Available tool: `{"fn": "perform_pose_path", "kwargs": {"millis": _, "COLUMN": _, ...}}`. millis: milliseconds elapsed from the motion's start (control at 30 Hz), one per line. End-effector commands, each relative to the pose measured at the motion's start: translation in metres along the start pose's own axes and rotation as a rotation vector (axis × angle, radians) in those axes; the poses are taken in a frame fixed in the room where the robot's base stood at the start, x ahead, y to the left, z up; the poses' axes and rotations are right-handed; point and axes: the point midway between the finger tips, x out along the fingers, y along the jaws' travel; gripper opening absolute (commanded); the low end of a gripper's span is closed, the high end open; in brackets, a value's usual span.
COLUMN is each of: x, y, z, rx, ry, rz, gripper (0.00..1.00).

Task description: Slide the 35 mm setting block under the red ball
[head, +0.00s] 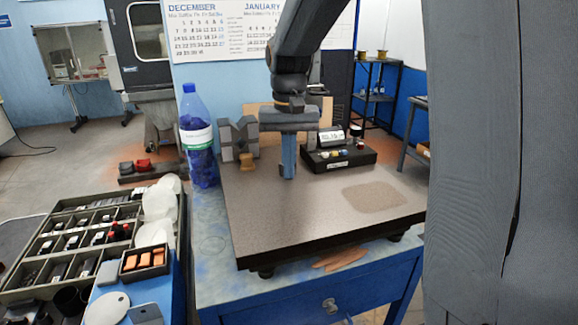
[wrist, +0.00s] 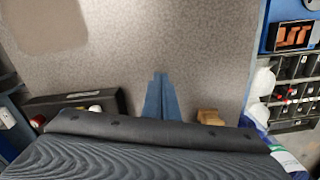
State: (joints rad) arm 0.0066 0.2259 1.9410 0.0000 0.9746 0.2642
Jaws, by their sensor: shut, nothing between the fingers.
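My gripper (head: 288,177) has blue fingers pointing down over the granite plate (head: 290,215). The fingertips are together and empty in the wrist view (wrist: 160,76). A small tan block (head: 246,161) stands on the plate left of my gripper, against a grey V-shaped block (head: 238,138). The tan block also shows in the wrist view (wrist: 208,116). No size mark is readable, so I cannot tell whether it is the 35 mm setting block. A small red spot (wrist: 38,121) shows by the black stand (head: 340,160); I cannot tell whether it is the red ball.
The black stand carries a display and small coloured parts, right of my gripper. A blue-capped bottle (head: 198,140) stands left of the plate. An open box (head: 145,262) with orange pieces and a sorting tray (head: 65,240) are lower left. The plate's front is clear.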

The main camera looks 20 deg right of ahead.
Motion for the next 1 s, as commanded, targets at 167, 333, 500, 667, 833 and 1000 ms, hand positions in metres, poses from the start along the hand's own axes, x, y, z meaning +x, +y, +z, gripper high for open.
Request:
{"fn": "perform_pose_path", "kwargs": {"millis": 167, "x": 0.000, "y": 0.000, "z": -0.001, "rx": 0.000, "ry": 0.000, "rz": 0.000, "gripper": 0.00}}
{"fn": "perform_pose_path", "kwargs": {"millis": 333, "x": 0.000, "y": 0.000, "z": -0.014, "rx": 0.001, "ry": -0.001, "rz": 0.000, "gripper": 0.00}}
{"fn": "perform_pose_path", "kwargs": {"millis": 500, "x": 0.000, "y": 0.000, "z": -0.026, "rx": 0.000, "ry": 0.000, "rz": 0.000, "gripper": 0.00}}
{"fn": "perform_pose_path", "kwargs": {"millis": 667, "x": 0.000, "y": 0.000, "z": -0.026, "rx": 0.000, "ry": 0.000, "rz": 0.000, "gripper": 0.00}}
{"fn": "perform_pose_path", "kwargs": {"millis": 833, "x": 0.000, "y": 0.000, "z": -0.025, "rx": 0.000, "ry": 0.000, "rz": 0.000, "gripper": 0.00}}
{"fn": "perform_pose_path", "kwargs": {"millis": 1000, "x": -0.002, "y": -0.001, "z": -0.012, "rx": 0.000, "ry": -0.001, "rz": 0.000, "gripper": 0.00}}
